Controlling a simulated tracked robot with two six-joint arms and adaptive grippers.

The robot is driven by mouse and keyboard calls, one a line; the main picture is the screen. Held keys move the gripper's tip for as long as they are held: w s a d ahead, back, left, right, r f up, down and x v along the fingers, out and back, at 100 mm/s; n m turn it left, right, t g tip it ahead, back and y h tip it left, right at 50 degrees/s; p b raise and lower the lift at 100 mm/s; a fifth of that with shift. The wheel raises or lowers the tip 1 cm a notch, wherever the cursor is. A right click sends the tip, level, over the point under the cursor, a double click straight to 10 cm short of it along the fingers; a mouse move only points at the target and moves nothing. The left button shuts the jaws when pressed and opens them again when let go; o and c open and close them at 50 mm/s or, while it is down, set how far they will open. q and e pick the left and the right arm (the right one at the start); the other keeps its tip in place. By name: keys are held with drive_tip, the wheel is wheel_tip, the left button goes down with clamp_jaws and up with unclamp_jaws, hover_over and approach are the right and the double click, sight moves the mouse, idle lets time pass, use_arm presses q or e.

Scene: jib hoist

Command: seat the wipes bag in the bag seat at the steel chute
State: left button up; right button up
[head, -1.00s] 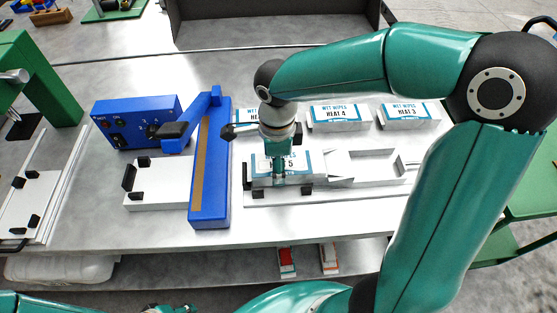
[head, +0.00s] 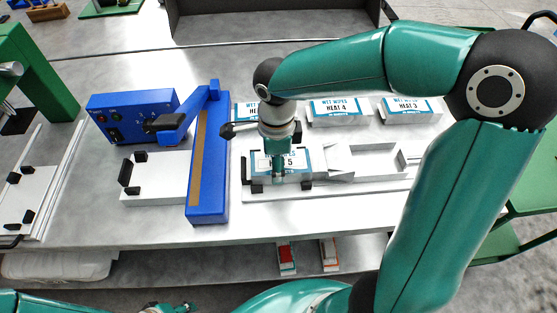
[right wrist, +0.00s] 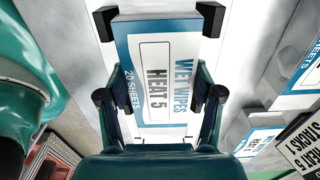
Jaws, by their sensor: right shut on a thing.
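The wipes bag (head: 262,165), a white and blue pack labelled HEAT 5, lies flat in the bag seat (head: 247,190) at the left end of the steel chute (head: 375,163). Black corner stops stand around it. My right gripper (head: 279,179) points down over the bag. In the right wrist view its fingers (right wrist: 162,97) are shut on the bag's two long sides, and the bag's far end lies between two black stops. I cannot tell whether its underside rests fully on the seat.
Several more wipes packs, including HEAT 4 (head: 337,112) and HEAT 3 (head: 408,110), stand behind the chute. A blue sealer (head: 208,165) with a white plate (head: 150,190) is to the left. A green frame (head: 40,75) stands far left. The bench's front strip is clear.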

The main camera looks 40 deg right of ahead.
drive_tip(key=shift+f, duration=0.15)
drive_tip(key=o, duration=0.8)
wheel_tip(320, 180, up, 12)
